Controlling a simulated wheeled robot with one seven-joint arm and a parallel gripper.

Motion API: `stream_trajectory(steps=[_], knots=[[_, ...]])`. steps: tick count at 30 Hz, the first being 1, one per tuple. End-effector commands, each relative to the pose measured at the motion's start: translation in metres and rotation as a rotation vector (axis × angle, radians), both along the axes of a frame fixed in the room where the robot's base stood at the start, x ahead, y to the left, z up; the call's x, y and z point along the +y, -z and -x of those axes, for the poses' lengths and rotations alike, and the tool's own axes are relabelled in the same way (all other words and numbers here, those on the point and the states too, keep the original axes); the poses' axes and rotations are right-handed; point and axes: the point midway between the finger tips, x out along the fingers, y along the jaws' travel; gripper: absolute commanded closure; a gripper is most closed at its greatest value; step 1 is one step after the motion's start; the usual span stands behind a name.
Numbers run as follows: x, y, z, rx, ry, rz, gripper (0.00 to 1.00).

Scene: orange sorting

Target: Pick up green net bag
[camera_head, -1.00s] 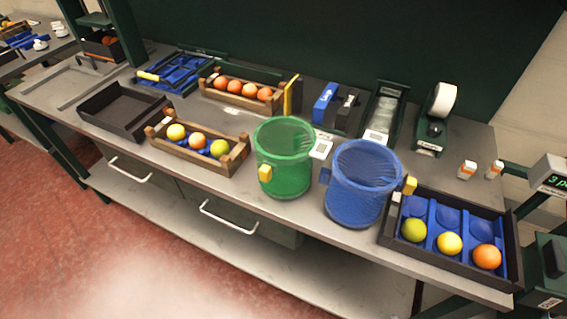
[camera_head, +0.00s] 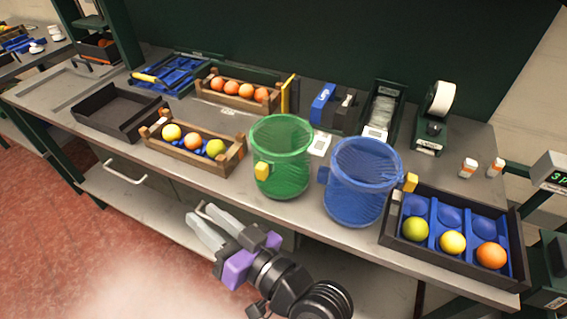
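The green net bag (camera_head: 283,168) stands upright on the grey workbench. It is a round, open-topped green mesh container with a yellow tag (camera_head: 262,171) on its front left side, and it looks empty. My gripper (camera_head: 200,212) has come into view at the lower middle, with two pale grey fingers and purple parts behind them. It is in front of the bench, lower in the picture and left of the green bag, and apart from it. The fingers show a small gap with nothing between them.
A blue net bag (camera_head: 358,195) stands close right of the green one. A wooden crate of fruit (camera_head: 232,160) is close on its left. A dark tray (camera_head: 508,214) with fruit is at right. Scanner-like items and a tape roll (camera_head: 442,98) stand behind. A drawer handle (camera_head: 127,173) juts out below.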

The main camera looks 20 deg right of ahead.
Motion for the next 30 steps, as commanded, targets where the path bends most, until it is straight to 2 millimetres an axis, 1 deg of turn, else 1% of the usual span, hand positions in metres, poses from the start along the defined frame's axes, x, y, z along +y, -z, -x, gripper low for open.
stream_trajectory(steps=[1,3,6,12,17,20,23,26,30], knots=[[0.010,-0.013,-0.015,-0.029,-0.046,0.011,0.70],[0.024,-0.027,-0.029,-0.057,-0.115,0.031,0.70],[0.044,-0.047,-0.045,-0.093,-0.216,0.074,0.70],[0.074,-0.076,-0.064,-0.156,-0.419,0.209,0.70],[0.087,-0.088,-0.070,-0.186,-0.576,0.358,0.70],[0.089,-0.090,-0.072,-0.192,-0.668,0.468,0.70],[0.085,-0.088,-0.074,-0.187,-0.756,0.586,0.70],[0.074,-0.083,-0.075,-0.169,-0.836,0.708,0.70],[0.053,-0.076,-0.076,-0.127,-0.926,0.863,0.70]])
